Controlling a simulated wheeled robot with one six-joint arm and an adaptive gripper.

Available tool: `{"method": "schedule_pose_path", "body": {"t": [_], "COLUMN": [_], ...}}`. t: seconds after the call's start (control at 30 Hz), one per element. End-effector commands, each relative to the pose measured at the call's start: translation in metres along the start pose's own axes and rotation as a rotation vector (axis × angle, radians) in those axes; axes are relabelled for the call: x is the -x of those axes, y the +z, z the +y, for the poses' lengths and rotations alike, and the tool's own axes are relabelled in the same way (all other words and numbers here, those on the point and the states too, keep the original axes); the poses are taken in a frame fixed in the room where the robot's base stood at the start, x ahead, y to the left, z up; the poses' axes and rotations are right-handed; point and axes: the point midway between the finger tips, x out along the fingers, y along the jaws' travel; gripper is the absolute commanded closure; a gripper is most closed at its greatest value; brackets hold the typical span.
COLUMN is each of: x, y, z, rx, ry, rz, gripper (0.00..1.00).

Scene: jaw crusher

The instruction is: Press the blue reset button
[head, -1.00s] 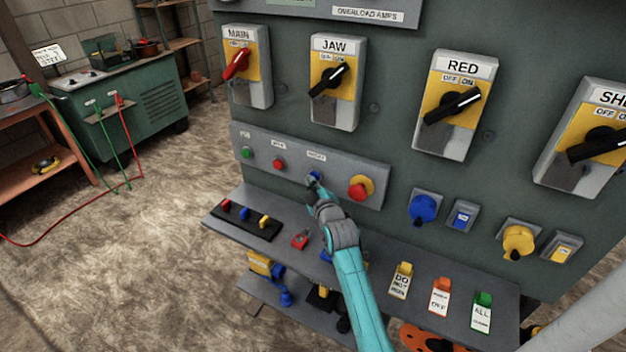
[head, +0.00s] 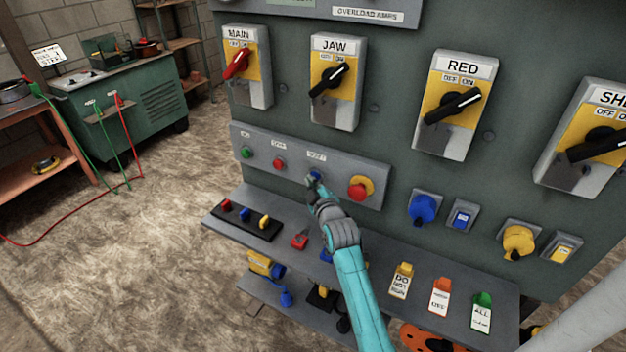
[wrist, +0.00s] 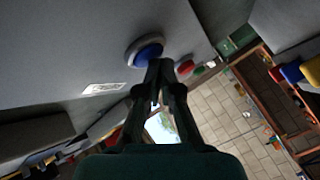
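The blue reset button (head: 314,175) sits on the grey button strip (head: 232,140), under a small label. In the wrist view the blue button (wrist: 148,52) has a pale collar and lies right at my fingertips. My gripper (head: 312,183) is in front of the button and covers part of it. In the wrist view my gripper (wrist: 158,68) has its two fingers brought together at the tips, with nothing held between them. The tips overlap the button's lower edge; I cannot tell whether they touch it or whether it is pushed in.
On the same strip are a green button (head: 246,152), a red button (head: 279,163) and a red stop knob (head: 359,188) on yellow. A shelf (head: 215,217) below holds padlocks and tags. Rotary switches (head: 330,80) stand above.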

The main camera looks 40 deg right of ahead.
Motion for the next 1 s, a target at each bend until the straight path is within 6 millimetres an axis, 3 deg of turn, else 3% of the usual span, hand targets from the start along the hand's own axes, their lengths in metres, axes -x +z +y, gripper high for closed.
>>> {"method": "schedule_pose_path", "body": {"t": [1.0], "x": [0.042], "y": [-0.030], "z": [-0.031], "rx": [0.000], "ry": [-0.001], "rz": [-0.001], "gripper": [1.00]}}
